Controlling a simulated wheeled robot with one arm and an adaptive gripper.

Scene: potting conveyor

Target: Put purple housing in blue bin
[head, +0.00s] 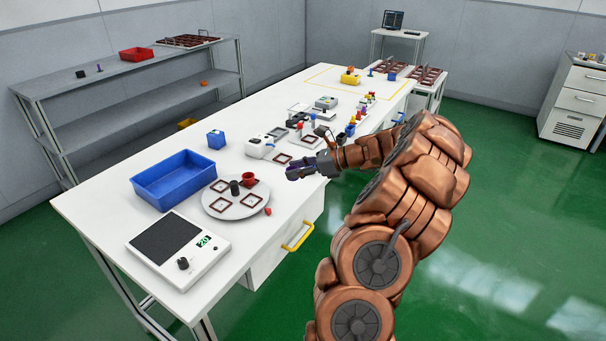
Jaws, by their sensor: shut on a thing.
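The blue bin (150,189) is an open rectangular tray on the white table, left of my gripper, and looks empty. My gripper (298,172) is at the end of my copper-coloured arm, over the middle of the table. It is shut on a small dark purple piece, the purple housing (292,174), partly hidden by the fingers. The held housing is to the right of the bin and apart from it.
A round grey plate (240,212) with square frames, a dark cylinder and a red cup stands between bin and gripper. A scale (178,250) sits in front. Several small parts crowd the table farther back.

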